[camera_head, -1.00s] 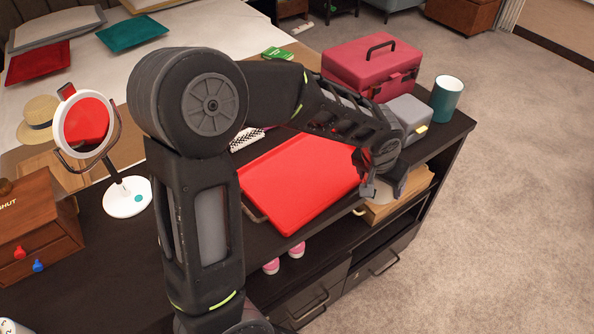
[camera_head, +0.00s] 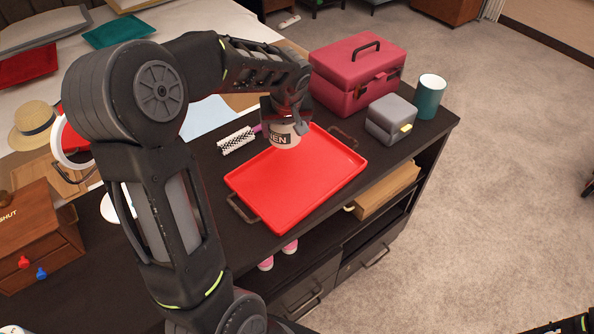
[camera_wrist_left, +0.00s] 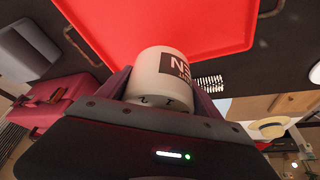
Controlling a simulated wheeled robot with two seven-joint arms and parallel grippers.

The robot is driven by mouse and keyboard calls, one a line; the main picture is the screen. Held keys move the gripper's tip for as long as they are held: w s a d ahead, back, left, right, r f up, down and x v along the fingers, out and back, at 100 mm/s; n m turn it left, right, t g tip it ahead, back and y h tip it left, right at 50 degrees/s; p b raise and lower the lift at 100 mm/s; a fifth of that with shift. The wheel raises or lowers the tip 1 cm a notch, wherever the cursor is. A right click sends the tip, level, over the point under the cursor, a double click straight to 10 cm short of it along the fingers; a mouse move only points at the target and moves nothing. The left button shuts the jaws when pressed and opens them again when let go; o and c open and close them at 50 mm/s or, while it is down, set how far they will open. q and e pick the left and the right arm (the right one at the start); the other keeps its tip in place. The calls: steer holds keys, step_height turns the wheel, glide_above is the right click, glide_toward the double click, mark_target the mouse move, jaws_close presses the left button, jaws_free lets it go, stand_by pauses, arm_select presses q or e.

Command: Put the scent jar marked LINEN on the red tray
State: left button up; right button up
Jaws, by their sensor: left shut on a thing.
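My left gripper (camera_head: 285,122) is shut on the jar, which also shows between the fingers in the left wrist view (camera_wrist_left: 158,72). The red tray (camera_head: 295,190) lies empty on the dark counter. It also shows in the left wrist view (camera_wrist_left: 165,22). The jar is at the tray's back edge in the head view; I cannot tell whether it touches the tray. My right gripper is not in view.
A pink case (camera_head: 350,82), a grey box (camera_head: 391,120) and a teal cup (camera_head: 430,97) stand right of the tray. A hairbrush (camera_head: 238,141) lies behind it. A wooden drawer box (camera_head: 38,235) and a mirror are at the left.

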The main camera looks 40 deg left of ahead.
arm_select(q)
glide_above(286, 161)
steer(key=s+d, duration=0.1)
steer(key=shift+s+f, duration=0.1)
steer(key=shift+f, duration=3.05)
steer(key=shift+d+f, duration=0.1)
steer(key=shift+f, duration=1.8)
steer(key=shift+f, duration=0.1)
steer(key=o, duration=1.6)
steer(key=shift+c, duration=0.2)
